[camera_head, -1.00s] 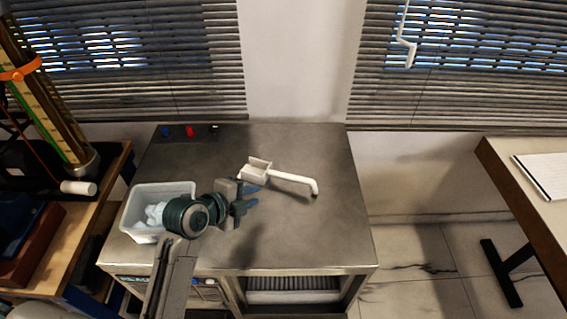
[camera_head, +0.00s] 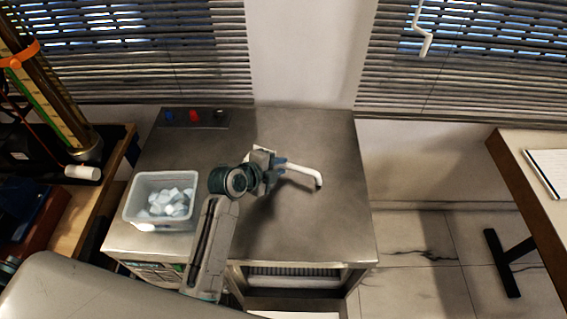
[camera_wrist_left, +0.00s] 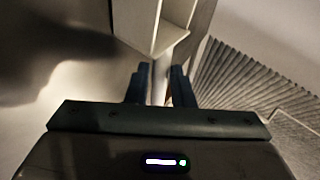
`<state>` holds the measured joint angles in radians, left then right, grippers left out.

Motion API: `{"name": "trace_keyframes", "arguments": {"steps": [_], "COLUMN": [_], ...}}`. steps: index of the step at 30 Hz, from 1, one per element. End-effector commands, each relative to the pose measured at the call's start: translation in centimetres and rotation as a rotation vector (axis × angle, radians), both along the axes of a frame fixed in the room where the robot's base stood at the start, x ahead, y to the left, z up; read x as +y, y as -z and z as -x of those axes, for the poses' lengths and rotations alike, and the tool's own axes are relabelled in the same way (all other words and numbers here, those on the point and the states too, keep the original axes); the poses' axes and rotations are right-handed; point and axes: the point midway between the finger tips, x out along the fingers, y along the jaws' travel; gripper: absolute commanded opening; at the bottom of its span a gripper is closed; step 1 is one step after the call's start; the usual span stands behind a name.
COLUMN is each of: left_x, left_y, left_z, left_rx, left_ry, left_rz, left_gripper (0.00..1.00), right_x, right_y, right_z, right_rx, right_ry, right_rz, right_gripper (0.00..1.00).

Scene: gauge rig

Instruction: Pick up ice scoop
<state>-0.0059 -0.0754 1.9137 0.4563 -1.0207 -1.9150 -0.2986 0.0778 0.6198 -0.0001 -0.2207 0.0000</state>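The white ice scoop lies on the metal counter (camera_head: 310,235); its bent handle (camera_head: 308,173) points right in the head view, and its bowl is mostly hidden behind my left gripper (camera_head: 279,173). In the left wrist view, the scoop's pale bowl (camera_wrist_left: 150,22) is at the top and its handle runs down between the two dark fingers of my left gripper (camera_wrist_left: 160,84). The fingers are apart, with a gap beside the handle. I cannot tell how deep the handle sits between them. My right gripper is not in view.
A white bin of ice cubes (camera_head: 133,203) stands on the counter's left. Red and blue knobs (camera_head: 194,116) are at the back left. A wooden bench (camera_head: 75,225) is at left and a table (camera_head: 520,170) at right. The counter's right front is clear.

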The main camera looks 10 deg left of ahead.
Motion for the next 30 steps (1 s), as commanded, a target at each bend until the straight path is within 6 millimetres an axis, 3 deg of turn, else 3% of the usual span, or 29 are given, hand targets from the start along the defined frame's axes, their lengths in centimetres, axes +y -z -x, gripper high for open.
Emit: {"name": "trace_keyframes", "arguments": {"steps": [1,6,14,15,18,30], "left_x": [-0.5,-1.1,-1.2,-1.2,-1.2,-1.1], "left_y": [0.0,1.1,1.4,1.4,1.4,0.9], "left_z": [-0.5,-1.8,-2.0,-2.0,-2.0,-2.0], "left_rx": [0.003,0.0,-0.001,-0.001,-0.001,-0.001], "left_ry": [0.001,0.0,0.0,0.0,0.0,-0.001], "left_rz": [0.002,0.0,0.0,0.0,0.0,-0.001], "left_gripper": [0.21,0.21,0.21,0.19,0.0,0.0], "right_x": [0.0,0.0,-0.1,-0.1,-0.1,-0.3], "right_y": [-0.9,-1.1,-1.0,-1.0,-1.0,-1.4], "right_z": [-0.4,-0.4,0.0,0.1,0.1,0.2], "right_rx": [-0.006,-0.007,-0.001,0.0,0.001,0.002], "right_ry": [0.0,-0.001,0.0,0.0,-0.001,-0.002], "right_rz": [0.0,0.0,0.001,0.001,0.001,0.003], "right_gripper": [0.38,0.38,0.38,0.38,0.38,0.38]}}
